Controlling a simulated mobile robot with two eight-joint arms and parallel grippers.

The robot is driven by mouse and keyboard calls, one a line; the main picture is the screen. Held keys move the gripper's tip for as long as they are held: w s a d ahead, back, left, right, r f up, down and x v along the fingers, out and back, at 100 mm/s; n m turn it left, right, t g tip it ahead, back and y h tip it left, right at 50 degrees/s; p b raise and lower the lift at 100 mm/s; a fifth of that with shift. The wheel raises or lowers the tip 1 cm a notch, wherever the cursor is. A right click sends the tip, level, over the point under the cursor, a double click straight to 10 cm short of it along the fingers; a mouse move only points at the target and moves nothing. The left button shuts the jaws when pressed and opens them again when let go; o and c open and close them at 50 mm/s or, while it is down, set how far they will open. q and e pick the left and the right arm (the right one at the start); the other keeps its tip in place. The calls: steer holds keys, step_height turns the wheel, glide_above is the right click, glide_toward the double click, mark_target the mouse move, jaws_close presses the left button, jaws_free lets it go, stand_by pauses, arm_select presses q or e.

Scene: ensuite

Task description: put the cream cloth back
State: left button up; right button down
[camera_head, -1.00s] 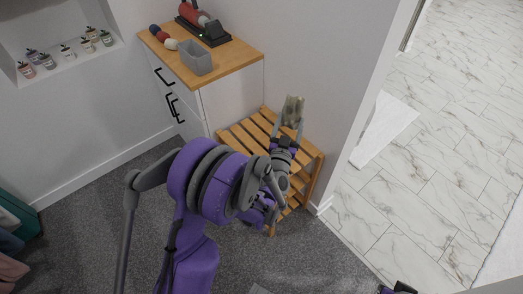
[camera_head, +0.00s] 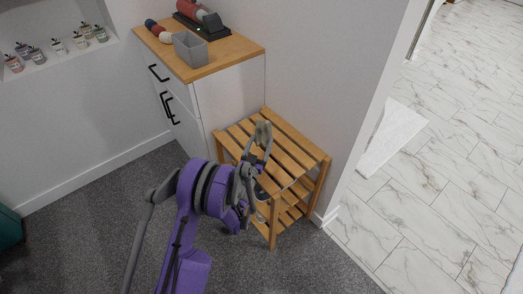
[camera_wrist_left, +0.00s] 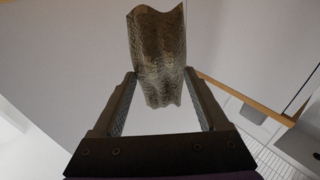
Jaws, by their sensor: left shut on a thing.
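The cream cloth (camera_head: 263,131) is a small, crumpled, greyish-beige piece held upright. My left gripper (camera_head: 259,146) is shut on it, and the cloth shows in front of the slatted wooden rack (camera_head: 297,149) in the head view. I cannot tell how far it is above the slats. In the left wrist view the cloth (camera_wrist_left: 158,45) sticks up from between the two fingers, with its lower end between the fingertips (camera_wrist_left: 159,80). My right gripper is not in view.
A white cabinet with a wooden top (camera_head: 232,52) stands beside the rack, carrying a grey bin (camera_head: 190,49), several small balls and a dark stand (camera_head: 204,22). A wall edge and marble floor (camera_head: 440,170) lie to the right. Small bottles stand in a wall niche (camera_head: 60,45).

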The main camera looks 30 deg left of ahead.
mark_target(262, 146)
arm_select(q)
steer(key=shift+f+b, duration=0.4)
steer(key=shift+f, duration=1.4)
steer(key=shift+f, duration=0.2)
steer(key=o, duration=1.1)
steer(key=shift+r, duration=0.1)
